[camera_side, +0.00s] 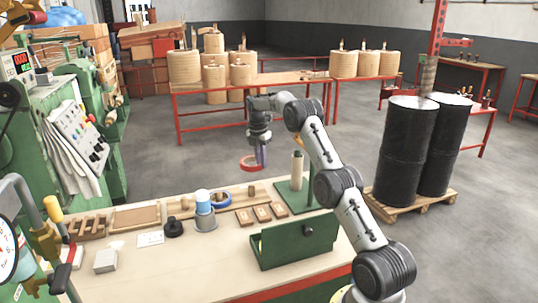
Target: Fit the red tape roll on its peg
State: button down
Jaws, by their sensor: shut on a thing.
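The red tape roll (243,165) hangs in the air above the back of the workbench, roughly level. My gripper (261,160) is shut on it at its right side. Below, a long wooden board (170,213) on the bench carries short wooden pegs, one at the right (251,191) and one at the left (185,203). A blue tape roll (221,204) lies around a peg between them. The red roll is well apart from the board and pegs. Which peg belongs to the red roll cannot be told.
A green stand with a tan spool (297,170) rises to the right of the board. A green angled box (294,243) stands in front. A grey and blue cylinder (204,203), a black knob (173,228) and small wooden blocks (263,213) crowd the bench. The air around the roll is free.

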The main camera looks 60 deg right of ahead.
aim_at(259, 170)
jog(key=f, duration=0.3)
jog(key=shift+w+a+f, duration=0.25)
jog(key=shift+a+f, duration=0.05)
jog(key=shift+f, duration=1.95)
jog(key=shift+f, duration=0.15)
jog(key=shift+f, duration=1.6)
jog(key=shift+f, duration=0.15)
jog(key=shift+f, duration=0.75)
jog(key=c, duration=0.6)
grip_release()
jog(key=shift+f, duration=0.1)
